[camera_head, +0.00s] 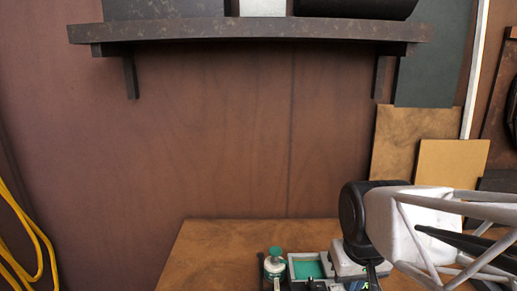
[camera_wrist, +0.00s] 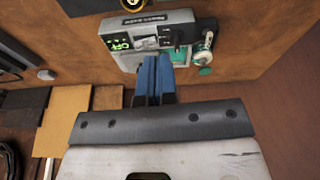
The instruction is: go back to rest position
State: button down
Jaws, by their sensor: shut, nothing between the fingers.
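My gripper (camera_wrist: 156,62) shows in the wrist view with its two blue fingers together and nothing between them. The fingertips point at the near side of a light grey control box (camera_wrist: 122,30) and overlap it in the picture; I cannot tell whether they touch it. In the head view my arm comes in from the right and my wrist hangs over the box's right part. The fingers are mostly hidden or cut off there.
The box has a lit green display (camera_wrist: 118,42) and a green-capped part (camera_head: 275,251) at one end. It stands on a brown wooden table (camera_head: 215,248). A dark shelf (camera_head: 250,29) hangs on the wall above. Yellow cable (camera_head: 40,238) hangs at left. Boards (camera_head: 452,165) lean at right.

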jog(key=shift+m, duration=0.5)
jog(key=shift+s+d+f, duration=0.1)
jog(key=shift+s+d, duration=0.1)
jog(key=shift+s, duration=0.7)
jog(key=shift+s+d+f, duration=0.1)
jog(key=shift+s+d, duration=0.1)
jog(key=shift+s, duration=0.7)
jog(key=shift+s+d+f, duration=0.1)
jog(key=shift+s+d, duration=0.1)
jog(key=shift+s, duration=0.7)
